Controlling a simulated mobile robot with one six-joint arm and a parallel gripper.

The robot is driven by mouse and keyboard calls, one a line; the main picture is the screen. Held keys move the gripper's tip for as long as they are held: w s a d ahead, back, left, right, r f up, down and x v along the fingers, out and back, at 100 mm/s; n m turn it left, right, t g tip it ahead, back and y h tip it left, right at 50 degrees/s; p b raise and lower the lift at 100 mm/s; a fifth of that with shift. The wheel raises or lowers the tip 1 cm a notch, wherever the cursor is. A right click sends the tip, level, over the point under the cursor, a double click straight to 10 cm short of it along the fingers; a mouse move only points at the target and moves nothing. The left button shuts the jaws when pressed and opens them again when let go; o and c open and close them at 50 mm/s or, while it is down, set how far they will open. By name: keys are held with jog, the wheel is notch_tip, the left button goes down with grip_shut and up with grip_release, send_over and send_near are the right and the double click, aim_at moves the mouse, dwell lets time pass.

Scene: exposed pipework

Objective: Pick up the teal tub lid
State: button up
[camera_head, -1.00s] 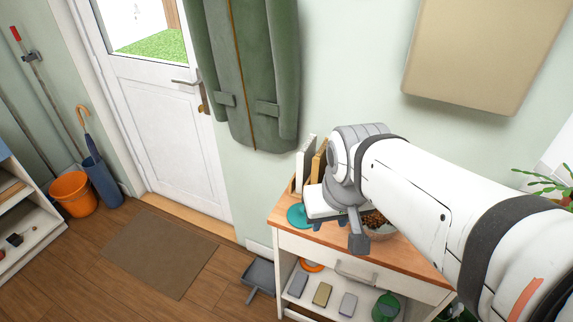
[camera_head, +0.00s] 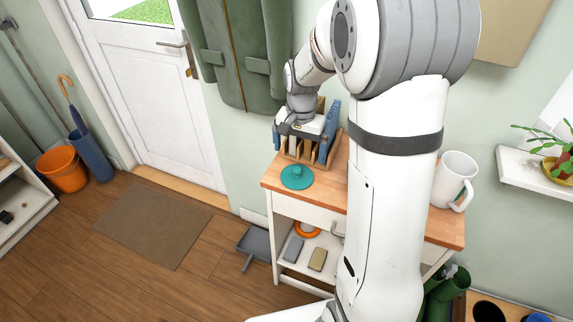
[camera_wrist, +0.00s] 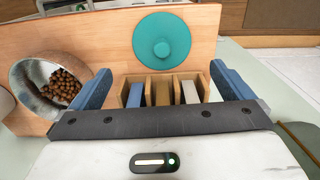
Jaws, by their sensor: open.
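The teal tub lid (camera_head: 297,177) is a flat round disc with a knob in its middle. It lies on the front left part of the wooden cabinet top (camera_head: 330,192). The lid shows whole in the wrist view (camera_wrist: 162,50), past the fingers and centred between them. My gripper (camera_wrist: 165,92) is open, with blue fingers far apart and nothing held. In the head view my gripper (camera_head: 305,137) is above the slotted wooden holder, behind the lid and apart from it.
The slotted wooden holder (camera_wrist: 133,92) with upright slabs stands close behind the lid, beneath my gripper. A bowl of brown pellets (camera_wrist: 62,85) is on the top, left in the wrist view. A white mug (camera_head: 455,180) stands at the right. Coats (camera_head: 245,60) hang behind.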

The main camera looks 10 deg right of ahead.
aim_at(297, 169)
jog(key=shift+w+f, duration=0.25)
jog(key=shift+f, duration=0.25)
jog(key=shift+w+f, duration=0.2)
jog(key=shift+f, duration=0.25)
notch_tip(297, 169, down, 7)
jog(key=shift+s+f+p, duration=0.1)
jog(key=shift+p, duration=0.35)
jog(key=c, duration=0.7)
